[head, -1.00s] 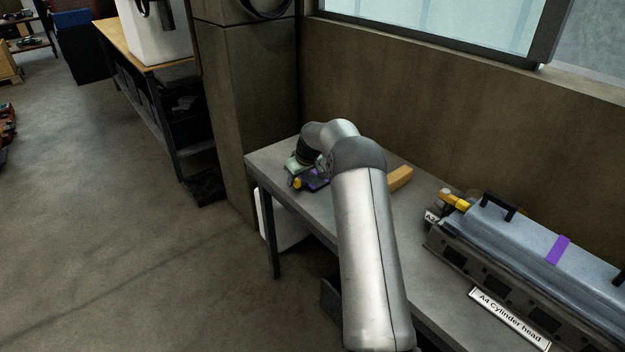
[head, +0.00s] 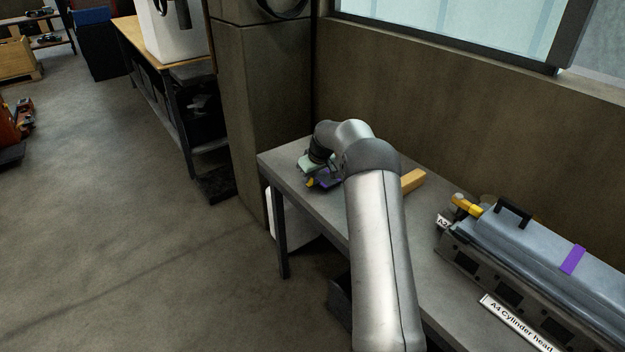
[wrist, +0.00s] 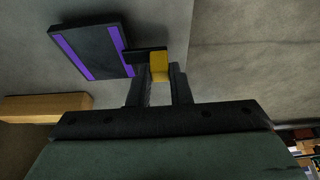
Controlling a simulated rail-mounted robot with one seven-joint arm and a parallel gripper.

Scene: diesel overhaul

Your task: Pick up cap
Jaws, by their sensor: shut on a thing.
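My gripper (wrist: 161,80) is shut on a small yellow cap (wrist: 159,66), which shows between the dark fingers in the wrist view. A dark part joins the cap on its left side. A dark flat mat or tray (wrist: 84,56) with purple stripes lies just left of the cap. In the head view, my gripper is at the far end of the grey workbench (head: 283,163), largely hidden behind my arm. A bit of yellow (head: 310,182) shows beside it. I cannot tell whether the cap is clear of the bench.
A yellow-brown block (head: 413,181) lies on the bench behind my arm. The cylinder head (head: 500,275), with its grey cover, black handles and a yellow piece (head: 466,204), fills the near right end. A wall stands behind the bench. The floor at left is open.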

